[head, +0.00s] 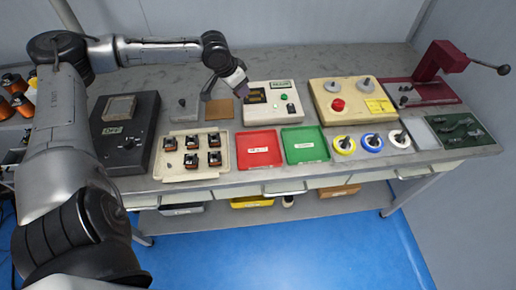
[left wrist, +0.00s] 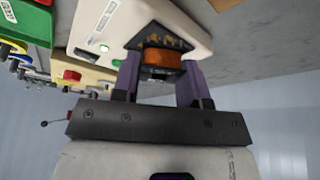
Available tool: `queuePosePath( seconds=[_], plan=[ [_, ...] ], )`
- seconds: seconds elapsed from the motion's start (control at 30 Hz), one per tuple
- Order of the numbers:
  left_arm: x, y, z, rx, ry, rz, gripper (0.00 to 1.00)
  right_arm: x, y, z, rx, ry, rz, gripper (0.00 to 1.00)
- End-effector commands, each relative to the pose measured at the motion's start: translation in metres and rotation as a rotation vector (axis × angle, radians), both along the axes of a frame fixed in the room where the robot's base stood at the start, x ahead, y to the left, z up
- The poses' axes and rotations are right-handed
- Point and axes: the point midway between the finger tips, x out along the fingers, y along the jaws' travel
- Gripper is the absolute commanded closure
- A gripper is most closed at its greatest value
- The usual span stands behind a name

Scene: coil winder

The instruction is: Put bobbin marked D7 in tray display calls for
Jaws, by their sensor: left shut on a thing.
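My left gripper (head: 241,91) is at the left side of the white tester box (head: 272,116). In the left wrist view its purple fingers (left wrist: 161,80) are shut on a copper-wound bobbin (left wrist: 162,58) with dark ends. The bobbin is at the box's dark socket; I cannot tell whether it touches it. I cannot read its mark. The box has a small display (head: 281,85), too small to read. A red tray (head: 260,160) and a green tray (head: 305,153) lie in front, both empty but for labels. Several bobbins stand in a beige tray (head: 196,176). My right gripper is out of view.
A dark meter (head: 125,130) stands at left, with a grey block (head: 184,108) and brown pad (head: 218,112) behind the beige tray. A beige machine (head: 348,100), coloured spools (head: 372,142) and a red hand press (head: 435,70) stand at right.

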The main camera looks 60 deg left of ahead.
Motion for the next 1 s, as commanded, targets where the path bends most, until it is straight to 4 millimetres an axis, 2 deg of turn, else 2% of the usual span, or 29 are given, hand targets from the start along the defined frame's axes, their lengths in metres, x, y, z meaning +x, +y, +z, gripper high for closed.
queuePosePath(
  seconds=[0.37, 0.77, 1.0],
  plan=[
    [-0.005, -0.008, -0.007, 0.003, 0.005, 0.023, 0.87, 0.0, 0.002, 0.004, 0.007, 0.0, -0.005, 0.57],
    [-0.007, -0.038, -0.019, -0.004, -0.002, 0.075, 0.87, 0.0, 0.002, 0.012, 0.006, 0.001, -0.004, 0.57],
    [-0.005, -0.065, -0.024, -0.005, -0.002, 0.1, 0.87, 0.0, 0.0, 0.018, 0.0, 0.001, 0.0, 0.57]
  ],
)
